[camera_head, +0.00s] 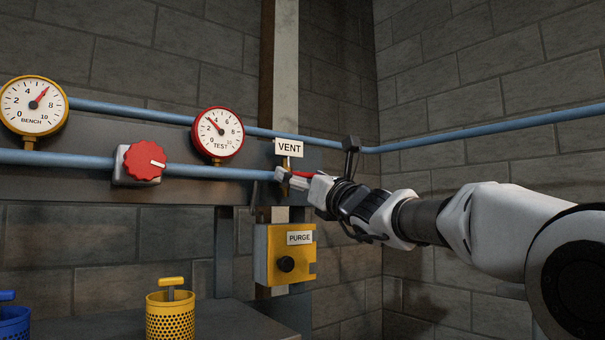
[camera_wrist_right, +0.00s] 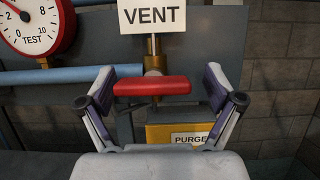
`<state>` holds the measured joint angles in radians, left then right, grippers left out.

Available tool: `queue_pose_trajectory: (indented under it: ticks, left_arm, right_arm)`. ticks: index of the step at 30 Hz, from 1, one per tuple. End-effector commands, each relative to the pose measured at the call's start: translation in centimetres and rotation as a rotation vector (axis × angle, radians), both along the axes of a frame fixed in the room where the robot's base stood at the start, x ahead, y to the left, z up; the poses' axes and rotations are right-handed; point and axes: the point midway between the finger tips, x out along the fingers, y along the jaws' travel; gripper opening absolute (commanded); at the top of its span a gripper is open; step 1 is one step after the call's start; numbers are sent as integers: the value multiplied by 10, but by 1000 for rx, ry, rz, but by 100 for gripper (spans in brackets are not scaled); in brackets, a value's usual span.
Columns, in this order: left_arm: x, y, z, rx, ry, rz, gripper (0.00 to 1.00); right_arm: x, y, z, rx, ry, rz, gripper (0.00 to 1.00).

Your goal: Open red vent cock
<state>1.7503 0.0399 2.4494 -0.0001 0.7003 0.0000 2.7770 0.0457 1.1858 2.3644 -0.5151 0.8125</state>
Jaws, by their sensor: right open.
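The red vent cock handle (camera_wrist_right: 152,86) lies crosswise on a brass stem below the VENT sign (camera_wrist_right: 152,17) in the right wrist view. In the head view the handle (camera_head: 303,174) shows as a small red strip at the end of the blue pipe, partly hidden by my gripper. My right gripper (camera_wrist_right: 165,98) is open, with one finger on each side of the handle. I see no clear contact between the fingers and the handle. In the head view the right gripper (camera_head: 294,181) reaches in from the right to the cock. My left gripper is not in view.
A yellow PURGE box (camera_head: 263,255) with a black knob hangs just below the cock. The red-rimmed TEST gauge (camera_head: 218,134), red knob (camera_head: 144,161) and yellow BENCH gauge (camera_head: 34,106) are to the left. A yellow perforated basket (camera_head: 170,318) stands lower left.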

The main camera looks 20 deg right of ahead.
Motion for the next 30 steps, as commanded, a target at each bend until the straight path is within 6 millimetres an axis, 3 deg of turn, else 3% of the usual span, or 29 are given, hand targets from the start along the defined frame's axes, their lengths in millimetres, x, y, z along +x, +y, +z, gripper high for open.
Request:
queue_pose_trajectory:
  ticks: [3,4,8,9,20,30]
  left_arm:
    - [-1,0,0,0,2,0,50]
    - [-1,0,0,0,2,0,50]
    - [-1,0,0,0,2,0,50]
    - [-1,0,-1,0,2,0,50]
    - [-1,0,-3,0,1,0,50]
    - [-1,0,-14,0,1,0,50]
  right_arm:
    - [0,0,0,-1,-1,0,92]
    - [0,0,0,-1,-1,0,85]
    - [0,0,0,-1,0,1,39]
    - [0,0,-1,-1,0,1,32]
    - [1,0,-3,-20,-3,-1,32]
    - [2,0,-6,-175,-57,1,32]
